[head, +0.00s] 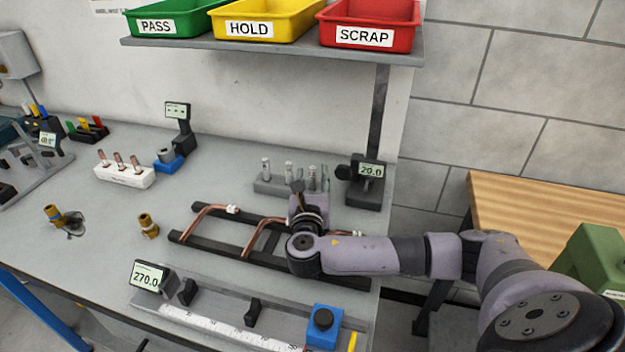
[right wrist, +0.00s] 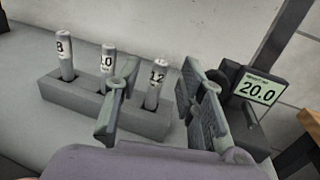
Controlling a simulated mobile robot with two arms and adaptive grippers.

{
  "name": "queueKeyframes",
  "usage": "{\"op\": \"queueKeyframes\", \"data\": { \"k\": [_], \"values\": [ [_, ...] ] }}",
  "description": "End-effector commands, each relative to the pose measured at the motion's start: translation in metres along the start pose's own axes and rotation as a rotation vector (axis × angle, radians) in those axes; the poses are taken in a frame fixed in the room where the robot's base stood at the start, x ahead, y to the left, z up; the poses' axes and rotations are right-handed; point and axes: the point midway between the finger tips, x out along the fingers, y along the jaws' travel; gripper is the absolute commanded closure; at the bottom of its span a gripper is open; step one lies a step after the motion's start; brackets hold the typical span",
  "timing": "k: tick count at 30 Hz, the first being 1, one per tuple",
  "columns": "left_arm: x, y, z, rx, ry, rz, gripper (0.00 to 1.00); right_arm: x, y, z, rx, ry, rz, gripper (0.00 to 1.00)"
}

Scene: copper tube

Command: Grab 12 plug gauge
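The plug gauge marked 12 (right wrist: 156,84) stands upright in a grey gauge block (right wrist: 75,98) in the right wrist view. Gauges marked 8 (right wrist: 65,56) and 10 (right wrist: 108,62) stand to its left. My right gripper (right wrist: 162,82) is open, with one finger on each side of the 12 gauge in the picture; no contact shows. My left gripper is not in view.
A gauge stand reading 20.0 (head: 368,170) is close right of the block. A black rack with copper tubes (head: 205,214) lies in front, below my right arm. A shelf with green (head: 170,18), yellow (head: 265,14) and red (head: 368,18) bins hangs above.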

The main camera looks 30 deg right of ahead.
Motion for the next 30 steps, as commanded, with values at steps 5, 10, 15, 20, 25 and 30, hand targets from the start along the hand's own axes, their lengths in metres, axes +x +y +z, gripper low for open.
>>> {"op": "queueKeyframes", "data": {
  "k": [5, 10, 15, 20, 25, 30],
  "values": [
    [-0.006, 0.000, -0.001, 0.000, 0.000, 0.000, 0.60, 0.026, 0.000, 0.001, 0.000, -0.002, -0.002, 0.64],
    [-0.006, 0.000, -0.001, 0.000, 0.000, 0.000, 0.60, 0.032, 0.000, -0.001, 0.000, 0.000, -0.001, 0.64],
    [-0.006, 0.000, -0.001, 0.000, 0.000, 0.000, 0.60, 0.032, 0.000, -0.001, 0.000, 0.000, -0.001, 0.65],
    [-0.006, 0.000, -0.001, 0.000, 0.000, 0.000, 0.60, 0.032, 0.000, -0.001, 0.000, 0.000, -0.001, 0.76],
    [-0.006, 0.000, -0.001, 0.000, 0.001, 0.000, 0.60, 0.032, 0.000, -0.001, 0.000, -0.001, -0.001, 0.87],
    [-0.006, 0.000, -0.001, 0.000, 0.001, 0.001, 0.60, 0.032, 0.000, -0.001, 0.000, -0.001, -0.001, 0.98]
  ]
}}
